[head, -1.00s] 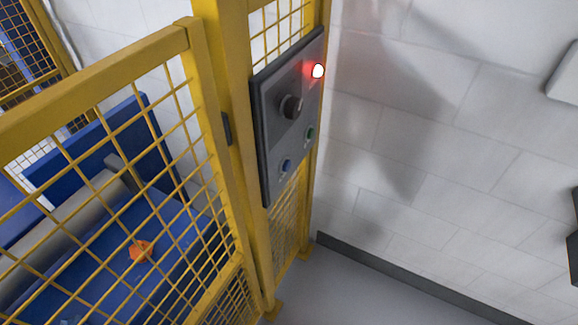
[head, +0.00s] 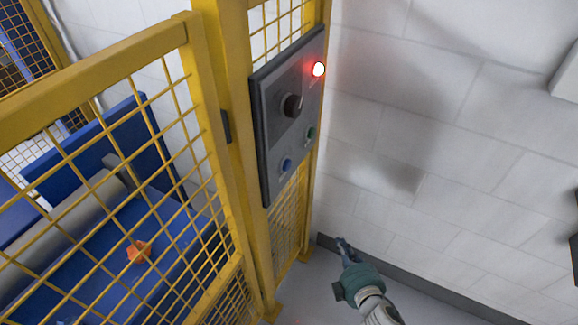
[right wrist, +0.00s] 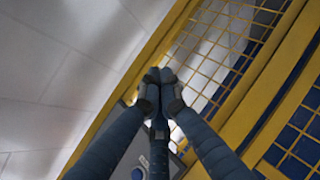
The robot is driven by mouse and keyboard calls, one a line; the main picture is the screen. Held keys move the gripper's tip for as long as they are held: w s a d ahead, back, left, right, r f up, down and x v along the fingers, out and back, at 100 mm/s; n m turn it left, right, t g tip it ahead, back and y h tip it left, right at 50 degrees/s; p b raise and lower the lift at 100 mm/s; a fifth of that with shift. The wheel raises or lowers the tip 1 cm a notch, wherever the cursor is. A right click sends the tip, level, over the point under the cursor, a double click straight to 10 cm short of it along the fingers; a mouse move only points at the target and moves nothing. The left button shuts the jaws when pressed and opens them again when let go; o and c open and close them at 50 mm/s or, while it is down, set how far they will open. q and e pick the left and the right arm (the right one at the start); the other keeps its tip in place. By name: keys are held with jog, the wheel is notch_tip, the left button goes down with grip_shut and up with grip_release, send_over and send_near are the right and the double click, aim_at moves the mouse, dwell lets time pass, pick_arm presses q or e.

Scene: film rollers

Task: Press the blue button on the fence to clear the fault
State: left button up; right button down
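The blue button (head: 286,165) sits at the lower left of a dark grey control panel (head: 272,135) on the yellow fence post. The panel also carries a black rotary knob (head: 291,105), a green button (head: 310,132) and a lit red lamp (head: 318,69). My right gripper (head: 342,243) is below and to the right of the panel, apart from it. In the right wrist view its fingertips (right wrist: 163,78) are together with nothing seen between them. The blue button (right wrist: 137,173) shows at the bottom edge there, partly cut off. My left gripper is not in view.
Yellow mesh fence (head: 130,190) fills the left side, with a blue conveyor (head: 110,265) and an orange piece (head: 138,252) behind it. A white block wall (head: 460,140) stands at the right. The space before the panel looks free.

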aim_at(287, 166)
jog(key=w+a+r+n+t+y, duration=0.1)
jog(key=a+r+n+t, duration=0.1)
jog(key=r, duration=0.9)
jog(key=w+a+r+n+t+y, duration=0.1)
jog(key=w+a+r+n+t, duration=0.1)
jog(key=r, duration=0.9)
jog(key=shift+r+n+t, duration=0.3)
jog(key=shift+n, duration=0.6)
jog(key=shift+w+a, duration=0.1)
jog(key=shift+w, duration=0.05)
jog(key=w+a, duration=0.4)
jog(key=a, duration=0.3)
jog(key=shift+w+a, duration=0.15)
jog(key=shift+a, duration=0.1)
jog(key=shift+w+a, duration=0.25)
jog(key=shift+a, duration=0.15)
